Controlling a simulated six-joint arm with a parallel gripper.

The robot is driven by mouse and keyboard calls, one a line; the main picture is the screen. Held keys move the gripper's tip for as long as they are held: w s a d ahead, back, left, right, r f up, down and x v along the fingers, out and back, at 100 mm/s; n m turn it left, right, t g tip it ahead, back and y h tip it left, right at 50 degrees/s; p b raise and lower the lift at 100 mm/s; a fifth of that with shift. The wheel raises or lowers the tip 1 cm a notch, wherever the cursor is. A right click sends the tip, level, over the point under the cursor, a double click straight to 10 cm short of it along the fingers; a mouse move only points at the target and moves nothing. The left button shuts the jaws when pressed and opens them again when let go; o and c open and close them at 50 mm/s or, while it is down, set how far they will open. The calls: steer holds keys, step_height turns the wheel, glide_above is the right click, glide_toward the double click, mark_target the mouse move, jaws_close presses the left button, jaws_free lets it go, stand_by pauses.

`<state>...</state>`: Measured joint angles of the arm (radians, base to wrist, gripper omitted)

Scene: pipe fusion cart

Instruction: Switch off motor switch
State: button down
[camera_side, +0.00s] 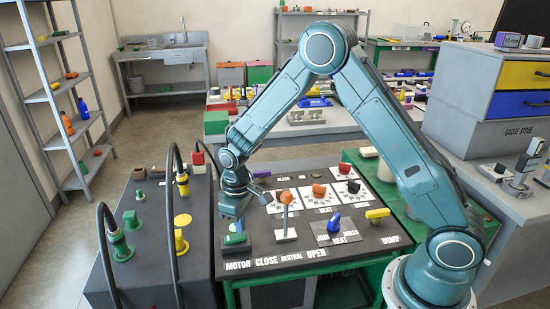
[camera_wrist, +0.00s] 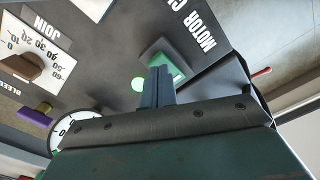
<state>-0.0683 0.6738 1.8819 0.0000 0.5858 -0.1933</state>
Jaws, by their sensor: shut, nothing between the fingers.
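The motor switch (camera_side: 235,239) is a green piece at the front left corner of the dark control panel, just above the white MOTOR label (camera_side: 238,265). In the wrist view the green switch (camera_wrist: 178,70) shows just beyond my fingertips and is partly covered by them. My gripper (camera_side: 238,224) points down at the switch with its fingers together and nothing between them. The closed fingers (camera_wrist: 160,72) look very close to the switch or touching it; I cannot tell which. The switch's exact position is unclear.
Right of the switch stands an orange-knobbed lever (camera_side: 285,198). A blue knob (camera_side: 334,224) and yellow handle (camera_side: 377,213) are farther right; dial plates with knobs lie behind. A dark cart (camera_side: 150,265) with hoses and yellow and green fittings stands close on the left.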

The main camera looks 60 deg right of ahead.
steer(key=shift+f, duration=0.9)
stand_by(0.8)
steer(key=shift+r, duration=3.5)
steer(key=s+d+r+m+t, duration=0.1)
steer(key=s+r, duration=0.5)
steer(key=r, duration=0.2)
steer(key=s+d+r+t, duration=0.1)
steer(key=s+r+t, duration=0.1)
steer(key=s+r, duration=0.55)
steer(key=s+d+r+m+t, duration=0.1)
steer(key=s+r, duration=0.4)
steer(key=s, duration=0.8)
steer(key=shift+s+r+m+t, duration=0.25)
steer(key=shift+m+t, duration=0.25)
steer(key=shift+t, duration=0.3)
